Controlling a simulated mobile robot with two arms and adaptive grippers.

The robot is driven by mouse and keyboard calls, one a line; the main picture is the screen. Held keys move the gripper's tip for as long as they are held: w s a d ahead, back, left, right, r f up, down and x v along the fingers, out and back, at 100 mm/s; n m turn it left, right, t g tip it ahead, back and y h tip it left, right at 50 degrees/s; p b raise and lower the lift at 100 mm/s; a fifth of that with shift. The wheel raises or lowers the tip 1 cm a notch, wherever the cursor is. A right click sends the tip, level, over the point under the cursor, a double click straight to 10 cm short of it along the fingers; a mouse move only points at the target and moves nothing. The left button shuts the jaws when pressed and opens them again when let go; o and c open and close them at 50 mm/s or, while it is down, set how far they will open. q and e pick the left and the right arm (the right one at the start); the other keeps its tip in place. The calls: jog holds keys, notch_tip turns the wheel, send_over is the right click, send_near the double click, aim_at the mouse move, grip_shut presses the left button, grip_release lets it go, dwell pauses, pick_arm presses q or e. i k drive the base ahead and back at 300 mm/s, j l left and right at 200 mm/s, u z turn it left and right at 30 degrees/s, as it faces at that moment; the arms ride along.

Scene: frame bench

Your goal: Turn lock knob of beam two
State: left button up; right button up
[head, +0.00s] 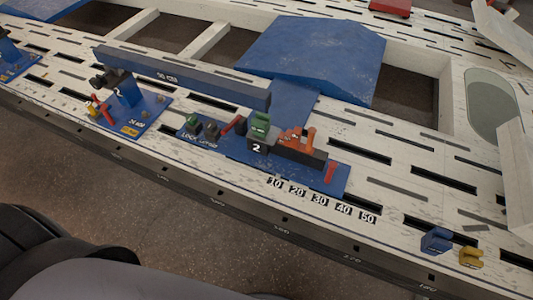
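A long blue beam (185,77) with white lettering runs over the bench, carried at its left end by a blue post (127,92) marked 2. A black knob (98,82) sits at that end, beside the post. A small red handle (104,108) stands on the post's blue base plate (150,112). Right of it, another blue plate (225,148) with white lettering carries a green clamp-like part (260,124) above a grey block marked 2 (257,147), and an orange part (296,138). I cannot tell which knob is the lock knob. Neither gripper shows.
The white slotted bench (400,190) fills most of the view. A raised blue panel (310,58) lies behind. Number labels (320,200) run along the front. Blue (436,241) and yellow (471,258) blocks sit at the lower right. Another blue fixture (15,62) stands at far left.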

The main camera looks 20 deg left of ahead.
aim_at(191, 119)
jog(key=u, duration=1.3)
